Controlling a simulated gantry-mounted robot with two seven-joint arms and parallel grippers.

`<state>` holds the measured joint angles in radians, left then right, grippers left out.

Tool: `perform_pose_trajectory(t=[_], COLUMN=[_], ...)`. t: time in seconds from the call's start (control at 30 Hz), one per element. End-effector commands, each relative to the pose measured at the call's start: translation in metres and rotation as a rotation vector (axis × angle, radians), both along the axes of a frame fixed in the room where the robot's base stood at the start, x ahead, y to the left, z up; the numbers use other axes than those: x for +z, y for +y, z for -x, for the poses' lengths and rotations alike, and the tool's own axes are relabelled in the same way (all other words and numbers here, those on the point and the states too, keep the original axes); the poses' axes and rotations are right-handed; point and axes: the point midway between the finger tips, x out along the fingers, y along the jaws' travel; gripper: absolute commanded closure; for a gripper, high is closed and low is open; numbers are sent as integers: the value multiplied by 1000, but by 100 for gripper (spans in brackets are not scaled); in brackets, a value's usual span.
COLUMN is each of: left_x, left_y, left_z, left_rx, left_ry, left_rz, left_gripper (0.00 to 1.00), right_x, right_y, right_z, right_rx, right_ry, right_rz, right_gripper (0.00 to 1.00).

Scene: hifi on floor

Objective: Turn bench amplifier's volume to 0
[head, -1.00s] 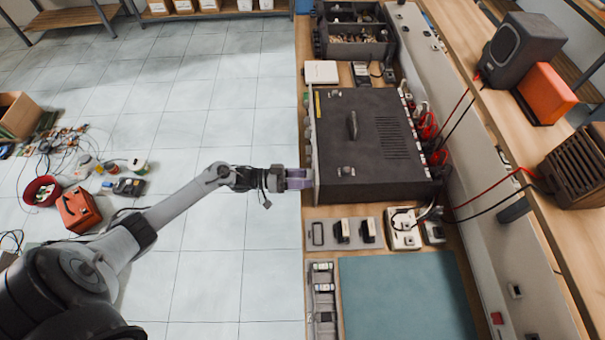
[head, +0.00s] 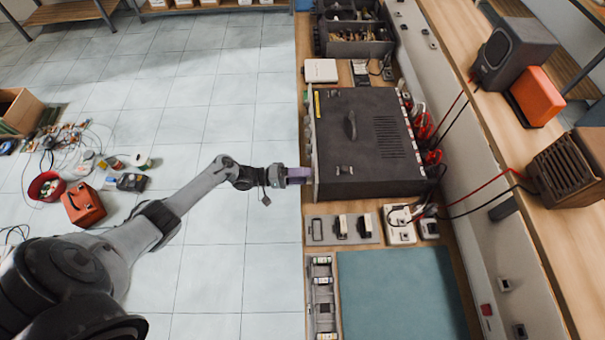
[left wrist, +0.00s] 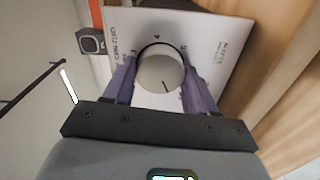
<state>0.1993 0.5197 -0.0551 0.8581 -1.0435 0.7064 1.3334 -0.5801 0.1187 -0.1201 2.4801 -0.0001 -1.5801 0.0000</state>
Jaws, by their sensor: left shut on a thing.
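The bench amplifier (head: 375,120) is a dark box with a top handle, standing on the wooden bench. Its front panel faces left toward my left arm. In the left wrist view the panel (left wrist: 205,32) is pale, with printed numbers around a round silver volume knob (left wrist: 160,70). A dark pointer line shows on the knob's lower part. My left gripper (head: 302,175) is at the front panel, and its purple fingers (left wrist: 160,82) are shut on the knob, one on each side. In the head view the knob is hidden by the gripper. My right gripper is not in view.
Red and black cables (head: 425,130) run behind the amplifier to speakers (head: 512,52) on a raised shelf. Small devices (head: 342,229) and a teal mat (head: 405,290) lie on the bench nearer me. Tools and cables clutter the floor at left; the floor between is clear.

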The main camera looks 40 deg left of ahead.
Motion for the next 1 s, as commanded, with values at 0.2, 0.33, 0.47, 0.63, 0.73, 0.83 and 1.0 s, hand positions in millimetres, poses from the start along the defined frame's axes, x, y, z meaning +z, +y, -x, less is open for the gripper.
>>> perform_pose_trajectory(t=[0.2, 0.33, 0.47, 0.63, 0.73, 0.83, 1.0], left_x=[1, 1, 1, 1, 0, 0, 0], left_y=[0, 0, 0, 0, 0, 0, 0], left_z=[0, 0, 0, 0, 0, 0, 0], left_rx=[0, 1, 0, 0, 0, -1, -1], left_ry=[117, 168, 206, 231, 238, 241, 241], left_rz=[113, 161, 197, 221, 227, 230, 230], left_gripper=[74, 74, 74, 74, 74, 74, 74], right_x=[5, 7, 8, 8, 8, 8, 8], right_y=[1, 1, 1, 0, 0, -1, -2], right_z=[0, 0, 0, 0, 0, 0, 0], right_rx=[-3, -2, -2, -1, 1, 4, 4], right_ry=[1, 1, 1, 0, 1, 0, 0], right_rz=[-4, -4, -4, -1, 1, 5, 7], right_gripper=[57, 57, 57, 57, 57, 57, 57])
